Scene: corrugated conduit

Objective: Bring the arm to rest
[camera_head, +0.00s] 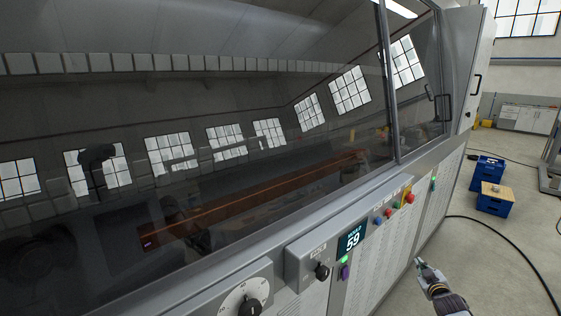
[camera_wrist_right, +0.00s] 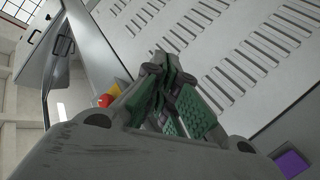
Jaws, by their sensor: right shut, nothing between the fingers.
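My right gripper (camera_head: 424,268) is low at the right of the head view, in front of the machine's slotted grey side panel (camera_head: 385,240). In the right wrist view, the right gripper (camera_wrist_right: 165,62) has its green-padded fingers together with nothing between them. The slotted panel (camera_wrist_right: 255,50) fills the background there, and I cannot tell the exact gap to it. My left gripper is not in view.
Blue crates (camera_head: 494,205) stand on the floor at right.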

